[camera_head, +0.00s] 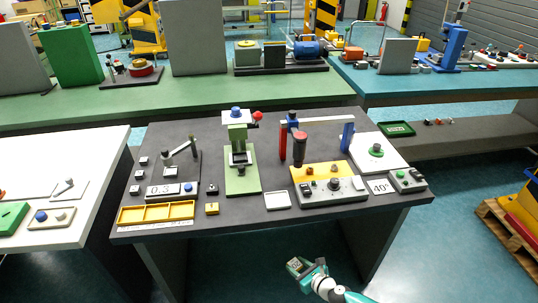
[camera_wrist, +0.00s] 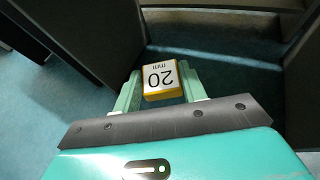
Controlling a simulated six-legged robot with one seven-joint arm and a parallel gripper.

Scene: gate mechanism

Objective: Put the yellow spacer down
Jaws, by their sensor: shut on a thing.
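On the table stand a yellow compartment tray (camera_head: 156,213), a small yellow block (camera_head: 211,209), a white shallow tray (camera_head: 278,201), a green press (camera_head: 241,160) and a yellow-and-grey fixture (camera_head: 328,184). A white table (camera_head: 60,160) is at left. Little bare surface shows along the front edge.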

